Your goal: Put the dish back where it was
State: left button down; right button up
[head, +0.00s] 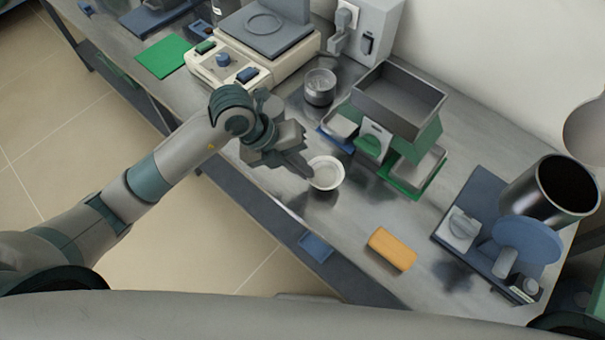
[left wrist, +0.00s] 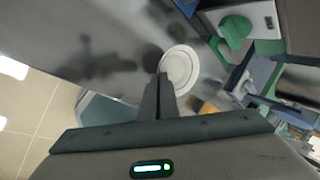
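The dish (head: 326,173) is a small round white bowl over the front part of the metal bench. My left gripper (head: 309,172) reaches it from the left, with its fingers closed together at the dish's near rim. In the left wrist view the fingertips (left wrist: 161,78) meet the lower left edge of the dish (left wrist: 180,69). A dark shadow lies a little apart from the dish, so it appears held slightly above the bench. The dish looks roughly level and empty. The exact contact on the rim is small and partly hidden. My right gripper is not in view.
An open grey box on green supports (head: 400,100) stands behind the dish, with a glass beaker (head: 320,87) to its left. A yellow block (head: 391,249) lies nearer right. A blue stand with a steel pot (head: 550,190) is at far right. Bench (head: 345,225) is clear between.

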pick_arm(q)
notch_tip(320, 180, down, 3)
jog(key=shift+r+p, duration=0.1)
jog(key=shift+p, duration=0.35)
jog(key=shift+f, duration=0.35)
jog(key=shift+f, duration=0.1)
jog(key=c, duration=2)
grip_release()
jog(key=shift+c, duration=0.2)
jog(key=shift+r, duration=0.2)
